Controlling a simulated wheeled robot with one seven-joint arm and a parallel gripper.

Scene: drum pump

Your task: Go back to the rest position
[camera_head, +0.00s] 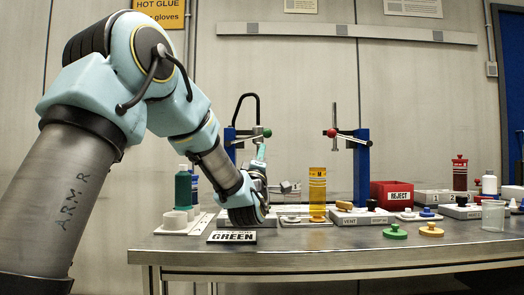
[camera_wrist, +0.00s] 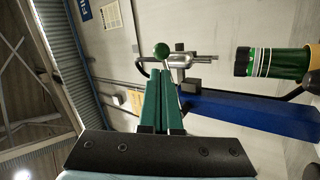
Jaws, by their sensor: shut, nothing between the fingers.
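My gripper (camera_head: 261,150) is at the left part of the bench in the head view, its teal fingers pointing up beside the left blue stand (camera_head: 230,147). In the wrist view my gripper (camera_wrist: 165,72) shows two green fingers side by side, shut with nothing between them. A green ball knob (camera_wrist: 161,50) and a grey metal part appear just beyond the fingertips. The knob also shows in the head view (camera_head: 267,132). I cannot tell how far the fingertips are from the stand.
The metal bench (camera_head: 330,254) holds a yellow cylinder (camera_head: 317,190), a second blue stand (camera_head: 361,165), a red REJECT bin (camera_head: 391,195), a GREEN sign (camera_head: 232,237) and a green bottle (camera_head: 183,188). Green and yellow knobbed discs lie near the front. The space above the bench's right half is mostly clear.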

